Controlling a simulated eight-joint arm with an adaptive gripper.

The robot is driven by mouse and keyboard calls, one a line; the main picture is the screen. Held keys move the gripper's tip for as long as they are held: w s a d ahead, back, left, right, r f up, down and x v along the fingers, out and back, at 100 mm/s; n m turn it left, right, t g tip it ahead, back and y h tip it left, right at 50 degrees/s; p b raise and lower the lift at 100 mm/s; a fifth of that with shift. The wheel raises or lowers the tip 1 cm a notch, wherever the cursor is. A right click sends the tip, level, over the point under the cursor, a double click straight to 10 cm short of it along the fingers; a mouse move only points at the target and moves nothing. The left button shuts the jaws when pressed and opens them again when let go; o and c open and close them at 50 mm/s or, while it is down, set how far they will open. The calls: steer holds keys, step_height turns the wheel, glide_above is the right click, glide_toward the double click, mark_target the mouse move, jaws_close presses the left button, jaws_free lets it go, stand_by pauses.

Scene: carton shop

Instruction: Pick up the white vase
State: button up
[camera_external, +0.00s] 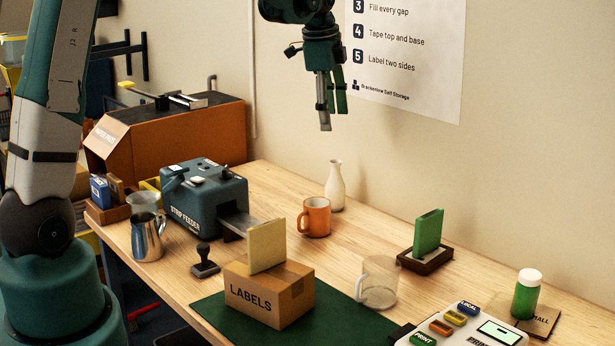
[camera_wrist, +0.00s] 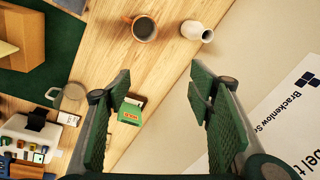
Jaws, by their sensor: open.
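The white vase (camera_external: 335,187) stands upright at the back of the wooden table, close to the wall, just behind the orange mug (camera_external: 316,216). My gripper (camera_external: 331,118) hangs above the table, well above the vase, in front of the wall poster. In the wrist view my gripper (camera_wrist: 158,85) has its green fingers spread wide with nothing between them. The vase lies beyond the fingertips, apart from them.
A green block in a dark holder (camera_external: 426,256) and a clear mug (camera_external: 377,283) stand right of the vase. The strip feeder (camera_external: 205,200) and LABELS carton (camera_external: 268,295) are to the left and front. A green bottle (camera_external: 526,294) stands far right. Bare wood surrounds the vase's right side.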

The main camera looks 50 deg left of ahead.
mark_target(335, 175)
steer(key=w+a+f+m, duration=0.2)
steer(key=w+a+f, duration=0.1)
steer(key=f, duration=0.4)
steer(key=w+a+f+m+g, duration=0.1)
steer(key=w+a+f, duration=0.3)
steer(key=w+f, duration=0.1)
steer(key=w+a+f+m+g, duration=0.1)
steer(key=w+a+f, duration=0.3)
steer(key=f, duration=0.4)
steer(key=shift+w+f+m, duration=0.3)
steer(key=shift+m, duration=0.5)
steer(key=shift+f+p, duration=0.3)
steer(key=shift+f, duration=1)
steer(key=shift+f, duration=0.15)
steer(key=shift+f+p, duration=0.55)
steer(key=shift+f, duration=1.9)
